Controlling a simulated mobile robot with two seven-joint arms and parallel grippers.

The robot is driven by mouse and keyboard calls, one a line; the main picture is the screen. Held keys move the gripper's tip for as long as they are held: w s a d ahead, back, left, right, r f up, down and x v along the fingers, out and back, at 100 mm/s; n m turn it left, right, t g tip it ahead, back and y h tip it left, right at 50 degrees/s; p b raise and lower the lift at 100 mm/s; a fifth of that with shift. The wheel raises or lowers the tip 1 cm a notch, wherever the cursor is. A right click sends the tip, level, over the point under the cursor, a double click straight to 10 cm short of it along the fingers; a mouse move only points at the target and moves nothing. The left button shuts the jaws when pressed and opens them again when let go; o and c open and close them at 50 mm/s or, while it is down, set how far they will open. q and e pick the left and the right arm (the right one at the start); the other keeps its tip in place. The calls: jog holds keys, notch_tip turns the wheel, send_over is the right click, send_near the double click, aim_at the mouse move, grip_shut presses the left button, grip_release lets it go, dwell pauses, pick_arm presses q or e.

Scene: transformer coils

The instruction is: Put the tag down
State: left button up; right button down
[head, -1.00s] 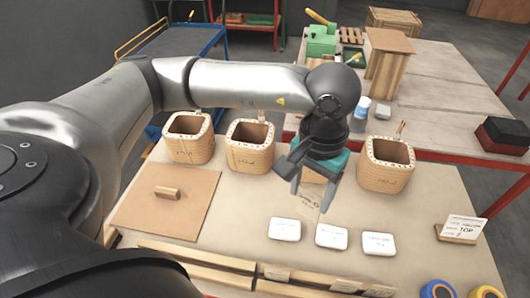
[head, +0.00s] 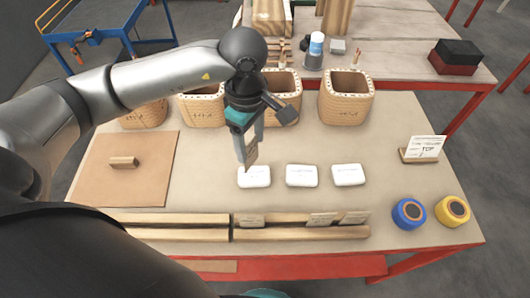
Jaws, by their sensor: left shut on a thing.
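My left gripper (head: 248,158) points down over the middle of the table, just behind the leftmost of the white labelled boxes. It is shut on a small tan tag (head: 251,153), which hangs tilted between the fingers. The tag's lower edge is close to the white box (head: 254,177); I cannot tell whether they touch. A wooden rail (head: 290,233) along the front of the table carries similar tags (head: 322,219), with one tag (head: 250,220) near its middle. My right gripper is not in view.
Several wooden coils stand along the back, one at the right (head: 346,98). Two more white boxes (head: 302,176) (head: 347,175) stand to the right. A brown board (head: 120,185) lies left. A sign (head: 422,149) and blue (head: 409,213) and yellow (head: 452,211) tape rolls are at right.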

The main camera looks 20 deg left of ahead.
pick_arm(q)
jog(key=w+a+r+n+p, duration=0.15)
jog(key=r+n, duration=0.45)
jog(key=n, duration=0.6)
jog(key=w+a+r+n+p, duration=0.1)
jog(key=w+a+r+n, duration=0.3)
jog(key=n, duration=0.9)
jog(key=f+b, duration=0.1)
jog(key=f, duration=0.5)
jog(key=s+f+b, duration=0.1)
jog(key=f, duration=0.5)
jog(key=f+b, duration=0.1)
jog(key=f, duration=0.5)
jog(key=shift+s+d, duration=0.25)
jog(key=shift+f, duration=0.15)
jog(key=shift+f+b, duration=0.5)
jog(key=o, duration=1.3)
jog(key=shift+r, duration=0.1)
